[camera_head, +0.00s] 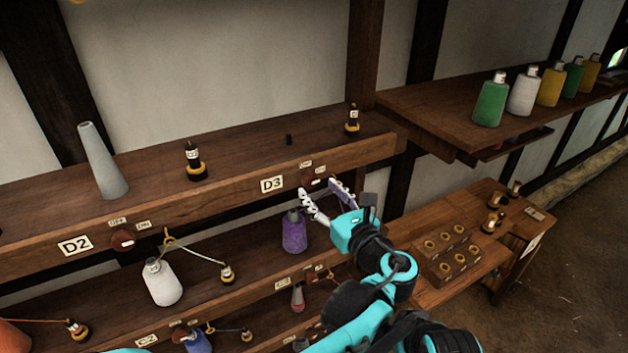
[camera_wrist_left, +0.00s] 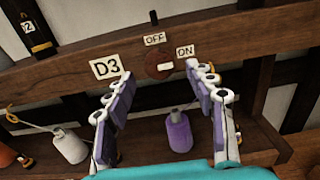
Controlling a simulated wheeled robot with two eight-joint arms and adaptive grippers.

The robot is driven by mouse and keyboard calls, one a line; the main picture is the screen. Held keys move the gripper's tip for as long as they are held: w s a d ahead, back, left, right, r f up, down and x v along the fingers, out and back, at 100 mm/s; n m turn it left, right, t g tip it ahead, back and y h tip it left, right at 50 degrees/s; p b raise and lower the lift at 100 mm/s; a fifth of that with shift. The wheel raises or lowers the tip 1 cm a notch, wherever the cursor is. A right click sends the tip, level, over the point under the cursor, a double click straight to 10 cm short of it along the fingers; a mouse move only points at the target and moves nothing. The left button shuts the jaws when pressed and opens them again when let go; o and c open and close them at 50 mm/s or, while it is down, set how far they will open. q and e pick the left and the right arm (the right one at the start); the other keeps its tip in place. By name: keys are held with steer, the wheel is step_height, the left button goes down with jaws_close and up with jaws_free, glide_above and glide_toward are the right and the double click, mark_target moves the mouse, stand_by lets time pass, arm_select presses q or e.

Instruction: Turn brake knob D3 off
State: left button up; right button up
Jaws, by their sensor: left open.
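Brake knob D3 is a round dark red-brown knob (camera_wrist_left: 158,64) on the front of the wooden beam, right of the D3 label (camera_wrist_left: 106,67). It also shows in the head view (camera_head: 312,183), partly crowded by my fingers. Its white mark sits on the right part of its face, on the side of the ON label (camera_wrist_left: 185,51). The OFF label (camera_wrist_left: 155,38) is above it. My left gripper (camera_head: 319,189) is open and empty in front of the beam, its fingertips to either side of the knob; contact is not visible. My right gripper is not in view.
Knob D2 (camera_head: 123,241) and a white bobbin (camera_head: 162,283) are to the left. A shelf of coloured bottles (camera_head: 491,100) and a wooden rack (camera_head: 450,252) are at the right.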

mark_target(313, 183)
arm_select(q)
steer(key=shift+x, duration=1.65)
steer(key=c, duration=1.1)
steer(key=shift+c, duration=0.2)
